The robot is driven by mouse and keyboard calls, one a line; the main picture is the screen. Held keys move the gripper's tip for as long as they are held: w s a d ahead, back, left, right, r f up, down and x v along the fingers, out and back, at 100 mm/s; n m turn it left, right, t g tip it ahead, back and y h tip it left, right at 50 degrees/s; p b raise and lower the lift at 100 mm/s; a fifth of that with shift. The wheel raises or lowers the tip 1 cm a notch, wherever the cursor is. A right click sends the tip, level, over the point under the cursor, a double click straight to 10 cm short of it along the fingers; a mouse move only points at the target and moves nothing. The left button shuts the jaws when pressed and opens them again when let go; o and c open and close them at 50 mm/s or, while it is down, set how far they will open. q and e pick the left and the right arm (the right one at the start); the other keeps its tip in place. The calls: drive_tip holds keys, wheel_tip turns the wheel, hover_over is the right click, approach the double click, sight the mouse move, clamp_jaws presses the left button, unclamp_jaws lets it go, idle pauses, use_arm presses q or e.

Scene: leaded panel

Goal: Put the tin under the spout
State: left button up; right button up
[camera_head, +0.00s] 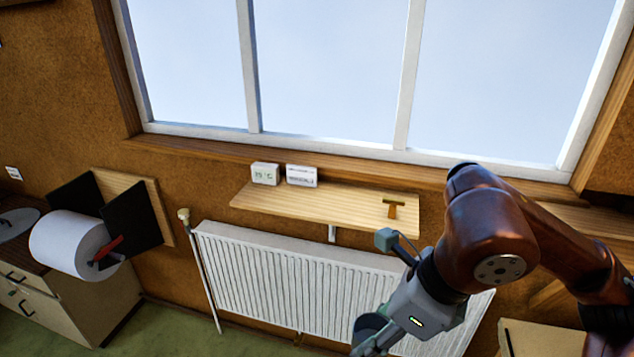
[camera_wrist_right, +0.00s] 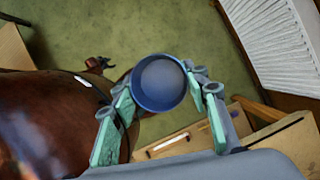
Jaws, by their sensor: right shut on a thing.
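My right gripper (camera_head: 372,342) is low in front of the radiator in the head view. It is shut on a blue-grey round tin (camera_head: 369,327), which is partly hidden by the gripper and cut close to the lower edge. In the right wrist view the tin (camera_wrist_right: 159,83) shows its round rim and pale, empty-looking inside, between the two green fingers of the right gripper (camera_wrist_right: 163,92). The tin is held in the air above the green floor. No spout can be made out in either view.
A white radiator (camera_head: 270,273) stands under a wooden shelf (camera_head: 320,205) holding two small displays (camera_head: 283,175) and a T-shaped tool (camera_head: 393,207). A paper roll (camera_head: 70,243) on a black holder and a cabinet (camera_head: 65,315) are at left. Green floor (camera_head: 175,330) is clear between.

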drive_tip(key=w+d+f+n+g+h+b, duration=0.2)
drive_tip(key=w+d+f+n+g, duration=0.3)
drive_tip(key=w+f+n, duration=0.65)
drive_tip(key=w+d+f+n+g+h+b, duration=0.2)
drive_tip(key=w+d+f+n, duration=0.5)
drive_tip(key=w+f+n, duration=0.4)
use_arm(q)
drive_tip(key=f, duration=0.2)
drive_tip(key=s+f, duration=0.1)
drive_tip(key=f, duration=0.1)
drive_tip(key=shift+s+f, duration=0.15)
drive_tip(key=shift+f, duration=0.1)
use_arm(e)
drive_tip(key=s+f+n, duration=0.1)
drive_tip(key=s+f, duration=1.3)
drive_tip(key=f, duration=0.2)
drive_tip(key=shift+s+f+n, duration=0.25)
drive_tip(key=shift+s+n, duration=0.1)
use_arm(q)
drive_tip(key=shift+c, duration=0.7)
use_arm(e)
drive_tip(key=shift+d, duration=0.1)
